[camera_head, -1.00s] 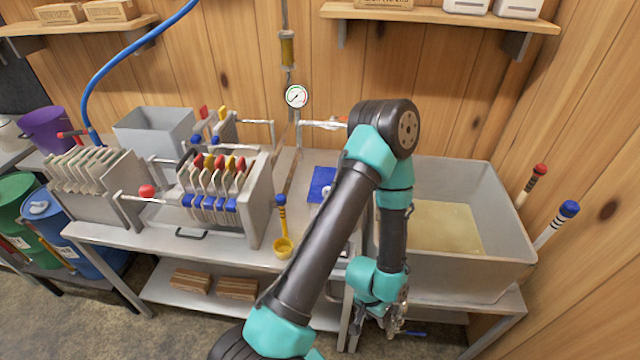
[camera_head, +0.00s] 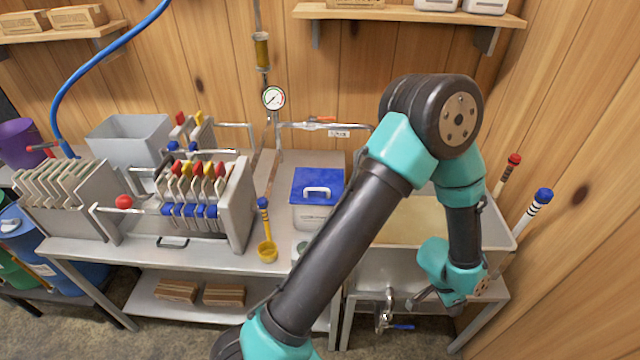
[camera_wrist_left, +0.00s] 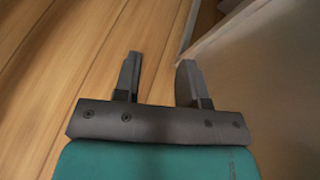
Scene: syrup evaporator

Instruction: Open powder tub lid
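The powder tub (camera_head: 308,216) is a white box standing on the metal bench, left of the basin. Its blue lid (camera_head: 330,178) lies flat and shut on top, with a white handle (camera_head: 318,190). My arm passes in front of the tub's lower right. I take this arm for my left one; its wrist is over the basin's front right, well away from the tub. My left gripper (camera_wrist_left: 160,68) shows in the left wrist view with its fingers apart and nothing between them. My right gripper is not in view.
The grey basin (camera_head: 508,228) with pale liquid stands right of the tub. A gauge (camera_head: 273,98) and pipe are behind. Two dipsticks lean near the right wall.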

